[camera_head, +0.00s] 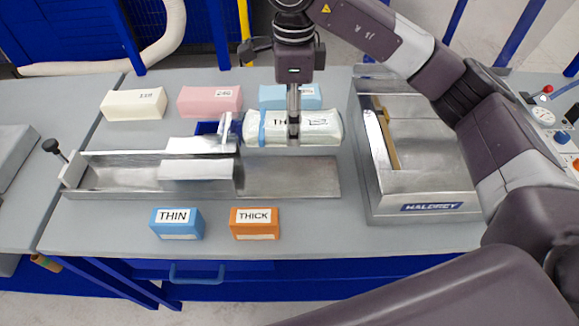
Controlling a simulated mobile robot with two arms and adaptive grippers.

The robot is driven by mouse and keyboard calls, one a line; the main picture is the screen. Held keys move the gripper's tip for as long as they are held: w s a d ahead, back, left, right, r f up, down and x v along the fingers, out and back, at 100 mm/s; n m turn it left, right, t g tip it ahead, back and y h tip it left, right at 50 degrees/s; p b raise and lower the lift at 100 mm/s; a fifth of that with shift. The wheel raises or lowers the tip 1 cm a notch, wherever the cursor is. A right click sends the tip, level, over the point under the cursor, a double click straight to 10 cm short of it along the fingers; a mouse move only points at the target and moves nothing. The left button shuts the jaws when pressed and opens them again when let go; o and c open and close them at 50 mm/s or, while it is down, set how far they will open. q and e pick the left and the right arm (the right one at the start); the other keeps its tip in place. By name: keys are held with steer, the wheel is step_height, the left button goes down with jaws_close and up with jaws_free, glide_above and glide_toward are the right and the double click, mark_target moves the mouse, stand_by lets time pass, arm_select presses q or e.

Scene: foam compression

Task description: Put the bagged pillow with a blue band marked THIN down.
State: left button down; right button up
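The bagged pillow (320,124) is a whitish wrapped block with a blue band near its left end. It lies level behind the steel plate at the centre. Its label begins "TH"; my gripper hides the rest. My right gripper (294,128) comes down from above, its fingers closed across the middle of the pillow. I cannot tell whether the pillow touches the surface below. A blue block marked THIN (176,223) and an orange block marked THICK (254,223) stand at the table's front. My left gripper is not in view.
A steel trough with a plunger (120,176) runs along the left-centre of the grey table (330,225). Cream (133,104), pink (209,101) and light blue (290,96) blocks stand behind. A steel machine marked HALDREY (430,207) is at right.

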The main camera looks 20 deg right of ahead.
steer(key=p, duration=0.3)
glide_above(291, 175)
step_height(291, 175, down, 11)
step_height(291, 175, down, 4)
steer(key=shift+f+p, duration=0.25)
steer(key=shift+p, duration=0.3)
steer(key=shift+f, duration=0.25)
steer(key=shift+f+b, duration=0.2)
steer(key=shift+b, duration=0.15)
steer(key=o, duration=0.9)
steer(key=shift+r, duration=0.1)
steer(key=shift+o, duration=0.2)
steer(key=shift+r, duration=0.1)
